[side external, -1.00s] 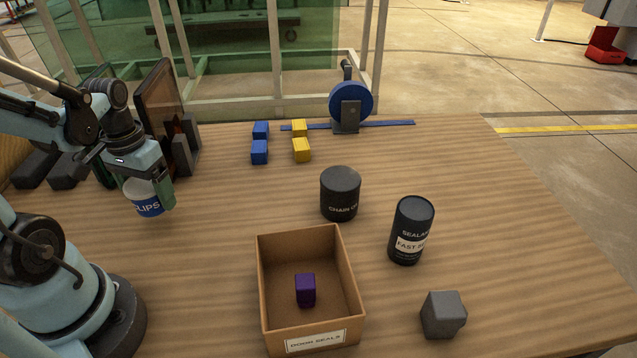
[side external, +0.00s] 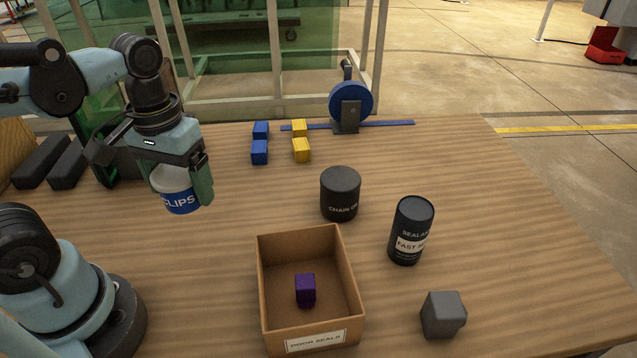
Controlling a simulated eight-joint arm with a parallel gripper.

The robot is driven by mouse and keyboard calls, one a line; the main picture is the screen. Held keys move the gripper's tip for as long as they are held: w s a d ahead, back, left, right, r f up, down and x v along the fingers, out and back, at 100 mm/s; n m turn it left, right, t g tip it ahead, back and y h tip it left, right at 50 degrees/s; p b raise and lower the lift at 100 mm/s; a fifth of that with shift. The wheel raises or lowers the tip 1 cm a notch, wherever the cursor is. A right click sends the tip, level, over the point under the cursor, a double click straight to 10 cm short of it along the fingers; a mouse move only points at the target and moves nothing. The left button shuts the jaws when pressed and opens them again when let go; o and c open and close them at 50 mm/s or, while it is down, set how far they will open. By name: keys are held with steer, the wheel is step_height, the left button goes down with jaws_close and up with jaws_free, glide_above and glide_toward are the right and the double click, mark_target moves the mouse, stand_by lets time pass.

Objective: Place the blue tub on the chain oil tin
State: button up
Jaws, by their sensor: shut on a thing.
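The blue tub (side external: 181,203), with white lettering ending in "LIPS" and a pale upper part, hangs in my gripper (side external: 182,182) at the left, above the table. My gripper is shut on it, and the tub looks nearly upright. One finger shows on the tub's right side; the other is mostly hidden. The chain oil tin (side external: 340,194) is a short black cylinder standing upright near the middle of the table, to the right of the tub and clear of it. Its flat top is bare.
An open cardboard box (side external: 262,290) holding a purple block (side external: 305,290) stands in front of the tin. A taller black sealant can (side external: 411,231) and a grey block (side external: 443,314) are to the right. Blue and yellow blocks (side external: 301,150) and a blue wheel (side external: 350,101) are behind.

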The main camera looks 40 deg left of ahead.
steer(key=w+d+r, duration=0.4)
steer(key=w+d, duration=0.4)
steer(key=d, duration=0.3)
steer(key=w+d+r, duration=0.4)
steer(key=w+d, duration=0.3)
steer(key=d, duration=0.3)
glide_above(341, 178)
step_height(341, 178, down, 7)
steer(key=shift+f, duration=2.1)
steer(key=shift+f, duration=0.15)
steer(key=o, duration=0.9)
steer(key=shift+o, duration=0.2)
